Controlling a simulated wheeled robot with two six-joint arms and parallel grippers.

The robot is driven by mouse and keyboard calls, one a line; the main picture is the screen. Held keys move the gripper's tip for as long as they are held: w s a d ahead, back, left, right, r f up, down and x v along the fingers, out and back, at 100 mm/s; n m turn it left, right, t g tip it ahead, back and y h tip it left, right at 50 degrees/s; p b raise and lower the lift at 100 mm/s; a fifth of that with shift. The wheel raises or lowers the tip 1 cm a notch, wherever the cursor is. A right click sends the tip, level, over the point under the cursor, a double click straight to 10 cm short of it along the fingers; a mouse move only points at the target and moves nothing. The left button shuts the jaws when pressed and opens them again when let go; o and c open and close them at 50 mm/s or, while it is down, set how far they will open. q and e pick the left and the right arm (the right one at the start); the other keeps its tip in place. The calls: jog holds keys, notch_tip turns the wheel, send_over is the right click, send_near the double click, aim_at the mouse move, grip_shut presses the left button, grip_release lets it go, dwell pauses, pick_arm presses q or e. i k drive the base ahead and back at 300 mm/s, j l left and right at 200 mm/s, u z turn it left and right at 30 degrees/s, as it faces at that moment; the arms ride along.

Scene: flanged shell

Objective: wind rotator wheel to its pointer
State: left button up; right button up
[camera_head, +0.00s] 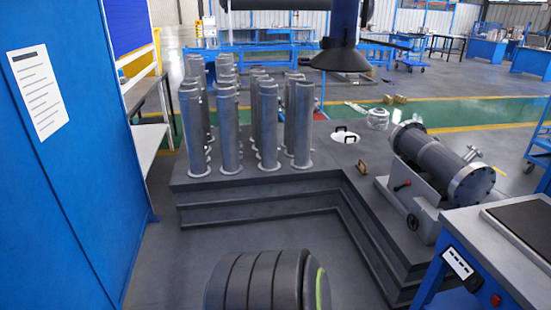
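A grey flanged shell (437,160) lies on its side on a rotator (415,197) at the right end of the dark platform. A small dark wheel (412,222) sits low on the rotator's front face. Neither gripper is in view, and nothing of mine is seen touching the wheel.
Several upright flanged cylinders (228,125) stand on the stepped platform (250,203). A blue cabinet (75,190) closes off the left. A blue bench (490,270) with a dark mat stands front right, close to the rotator.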

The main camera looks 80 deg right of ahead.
aim_at(416, 222)
jog(key=z, duration=4)
jog(key=i+j+z, duration=0.2)
jog(key=z, duration=0.2)
jog(key=i+j+z, duration=0.15)
jog(key=z, duration=0.3)
jog(key=i+j+z, duration=0.1)
jog(key=j+z, duration=0.55)
jog(key=z, duration=0.15)
jog(key=i, duration=0.05)
